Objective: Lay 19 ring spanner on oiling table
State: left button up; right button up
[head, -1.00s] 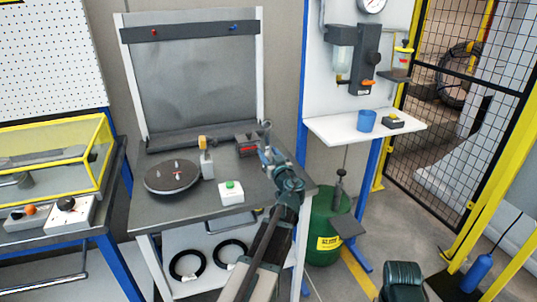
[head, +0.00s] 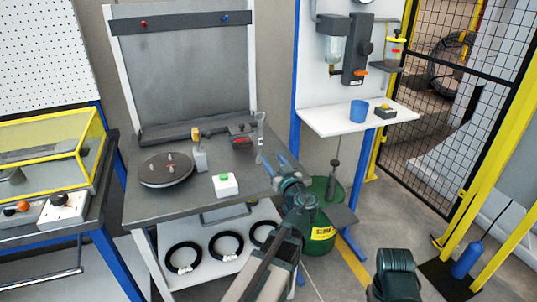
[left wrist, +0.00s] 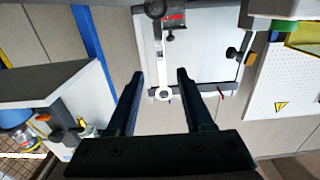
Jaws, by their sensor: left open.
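The ring spanner (head: 261,130) is a slim grey tool standing about upright at the right side of the grey worktable (head: 185,215). In the left wrist view the spanner (left wrist: 159,60) runs lengthwise, its pale ring end in line with the gap between my fingers. My left gripper (head: 271,158) is open and empty at the table's right edge, its fingertips close to the spanner. I cannot tell whether they touch it. The left gripper (left wrist: 160,74) also fills the wrist view. The white shelf (head: 345,122) at the right, perhaps the oiling table, holds a blue cup (head: 358,110).
A dark turntable (head: 165,170), a green-button box (head: 225,185) and a dark box with a red mark (head: 241,135) stand on the worktable. A green drum (head: 325,195) stands between table and shelf. The shelf's left front is bare.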

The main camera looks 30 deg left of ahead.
pick_arm(q)
jog(key=shift+s+d, duration=0.35)
jog(key=shift+d, duration=0.05)
jog(key=s+d+f+m+g+h, duration=0.3)
jog(key=s+d+f, duration=0.1)
jog(key=d+f, duration=0.35)
jog(key=s+d+f+m+g+h, duration=0.35)
jog(key=s+d+f, duration=0.2)
jog(key=f, duration=0.25)
jog(key=s+d+f+m+g+h, duration=0.2)
jog(key=s+d, duration=0.3)
jog(key=d, duration=0.3)
jog(key=s+d+f+m+g+h, duration=0.3)
jog(key=s+d+f+m+h, duration=0.1)
jog(key=d, duration=0.4)
jog(key=shift+s+f+m, duration=0.2)
jog(key=shift+s+m, duration=0.45)
jog(key=shift+s, duration=0.4)
